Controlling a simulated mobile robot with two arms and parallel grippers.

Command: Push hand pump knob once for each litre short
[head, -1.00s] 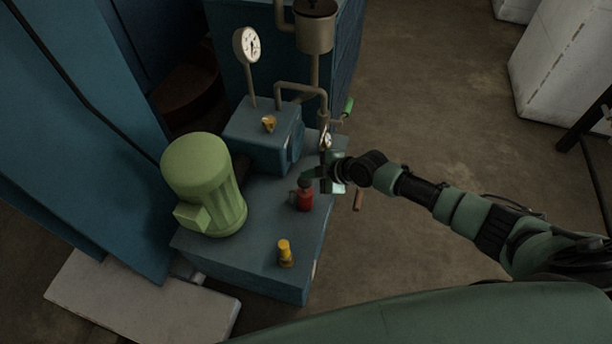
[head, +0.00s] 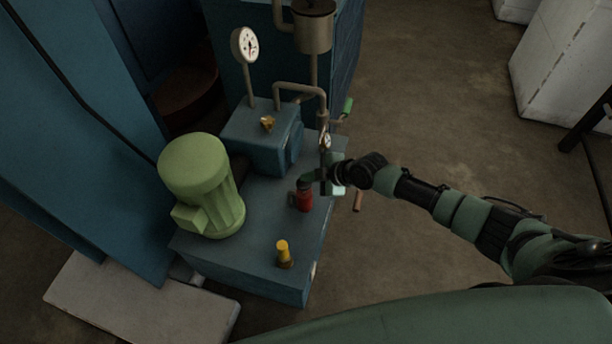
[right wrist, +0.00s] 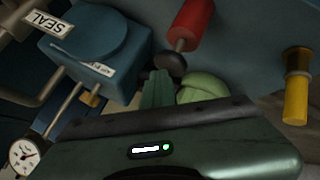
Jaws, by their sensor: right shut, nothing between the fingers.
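The red hand pump (head: 304,201) stands on the blue tank top (head: 262,222), near its right edge. In the right wrist view the red pump body (right wrist: 191,24) carries a round black knob (right wrist: 172,62). My right gripper (head: 306,181) is shut and empty, its fingertips right at the knob, which they largely hide in the head view. In the right wrist view the shut green fingers (right wrist: 159,76) end just beside the knob; I cannot tell whether they touch it. My left gripper is not in view.
A green motor (head: 201,183) stands left of the pump and a yellow-capped fitting (head: 284,252) in front. Behind are a blue pump block (head: 266,137), a dial gauge (head: 245,45) and pipework. Floor to the right is open.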

